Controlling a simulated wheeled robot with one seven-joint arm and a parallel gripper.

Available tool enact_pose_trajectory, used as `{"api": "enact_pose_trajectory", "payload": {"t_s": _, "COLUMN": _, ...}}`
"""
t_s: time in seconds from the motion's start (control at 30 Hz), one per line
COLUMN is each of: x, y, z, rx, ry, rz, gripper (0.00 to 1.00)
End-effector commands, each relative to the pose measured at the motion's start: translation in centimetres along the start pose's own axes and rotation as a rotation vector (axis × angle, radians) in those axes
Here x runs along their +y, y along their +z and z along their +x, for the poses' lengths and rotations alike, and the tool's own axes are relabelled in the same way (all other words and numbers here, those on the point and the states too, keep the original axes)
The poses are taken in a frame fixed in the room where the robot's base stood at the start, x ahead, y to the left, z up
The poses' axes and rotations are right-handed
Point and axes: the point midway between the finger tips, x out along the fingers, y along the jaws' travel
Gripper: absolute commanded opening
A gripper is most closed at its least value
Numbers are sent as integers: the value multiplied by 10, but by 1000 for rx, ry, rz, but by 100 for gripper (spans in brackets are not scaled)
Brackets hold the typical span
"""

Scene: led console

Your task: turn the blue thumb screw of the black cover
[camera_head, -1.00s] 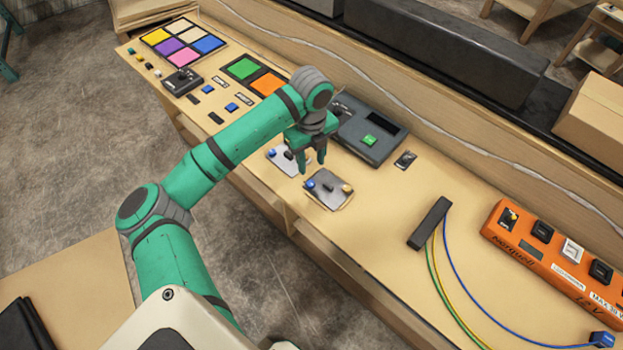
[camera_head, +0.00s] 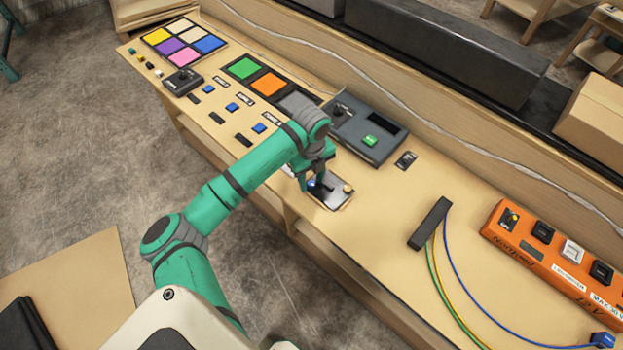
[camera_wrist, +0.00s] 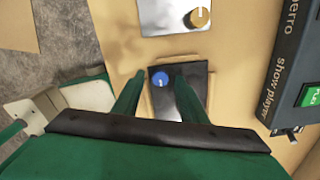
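The black cover (camera_wrist: 195,85) lies flat on the bench in the wrist view, with the blue thumb screw (camera_wrist: 160,79) near its left edge. The blue screw (camera_head: 312,184) shows there right by my fingertips. My gripper (camera_wrist: 158,80) is open, with one finger on each side of the blue screw and a visible gap to both. My right finger hides part of the cover. Whether the fingertips are level with the screw or above it, I cannot tell.
A silver cover (camera_wrist: 172,18) with a yellow knob (camera_wrist: 200,17) lies beside the black one. The dark show player panel (camera_head: 375,133) with its green button stands behind. An orange power strip (camera_head: 555,255) and a black block with wires (camera_head: 430,223) are to the right.

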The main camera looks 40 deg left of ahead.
Motion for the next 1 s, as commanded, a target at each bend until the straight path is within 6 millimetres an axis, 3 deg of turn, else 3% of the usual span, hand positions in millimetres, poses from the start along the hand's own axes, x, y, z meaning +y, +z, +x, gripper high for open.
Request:
{"api": "enact_pose_trajectory", "payload": {"t_s": 0.03, "x": 0, "y": 0, "z": 0, "rx": 0, "ry": 0, "rz": 0, "gripper": 34}}
{"api": "enact_pose_trajectory", "payload": {"t_s": 0.17, "x": 0, "y": 0, "z": 0, "rx": 0, "ry": 0, "rz": 0, "gripper": 3}}
{"api": "enact_pose_trajectory", "payload": {"t_s": 0.2, "x": 0, "y": 0, "z": 0, "rx": 0, "ry": 0, "rz": 0, "gripper": 0}}
{"api": "enact_pose_trajectory", "payload": {"t_s": 0.63, "x": 0, "y": 0, "z": 0, "rx": 0, "ry": 2, "rz": -77, "gripper": 0}}
{"api": "enact_pose_trajectory", "payload": {"t_s": 1.0, "x": 0, "y": 0, "z": 0, "rx": -1, "ry": 3, "rz": -373, "gripper": 0}}
